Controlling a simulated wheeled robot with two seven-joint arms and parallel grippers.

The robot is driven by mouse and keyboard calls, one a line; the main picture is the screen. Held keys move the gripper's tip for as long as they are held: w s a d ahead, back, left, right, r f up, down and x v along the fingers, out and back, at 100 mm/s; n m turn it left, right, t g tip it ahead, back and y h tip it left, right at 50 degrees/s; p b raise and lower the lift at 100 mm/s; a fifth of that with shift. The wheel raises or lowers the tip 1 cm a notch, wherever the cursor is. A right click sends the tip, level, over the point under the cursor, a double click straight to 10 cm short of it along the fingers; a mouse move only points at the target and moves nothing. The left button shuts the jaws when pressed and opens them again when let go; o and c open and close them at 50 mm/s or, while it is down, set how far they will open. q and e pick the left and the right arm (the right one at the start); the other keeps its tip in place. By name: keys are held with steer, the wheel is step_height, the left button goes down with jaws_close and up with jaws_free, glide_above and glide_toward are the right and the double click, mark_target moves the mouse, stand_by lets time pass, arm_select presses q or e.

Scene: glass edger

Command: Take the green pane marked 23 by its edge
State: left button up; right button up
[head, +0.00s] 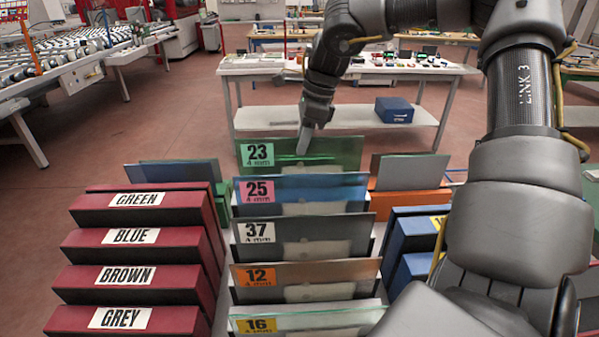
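The green pane (338,150) with the green label marked 23 stands upright at the back of the middle row. My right gripper (304,138) reaches down from above to the pane's top edge. One finger shows in front of the pane's upper part, and the other is hidden. I cannot tell whether the fingers touch the glass or how far apart they are. My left gripper is not in view.
In front stand the blue pane 25 (330,189), dark pane 37 (325,228), brown pane 12 (330,270) and pale pane 16 (335,318). Dark red labelled blocks (85,208) stand left, blue ones (418,232) right. A white table (250,68) stands behind, beyond open floor.

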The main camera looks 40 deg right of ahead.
steer(key=x, duration=0.4)
steer(key=shift+w+p, duration=0.15)
steer(key=shift+p, duration=0.2)
steer(key=shift+c, duration=0.6)
jaws_close()
steer(key=shift+r, duration=0.1)
stand_by(0.3)
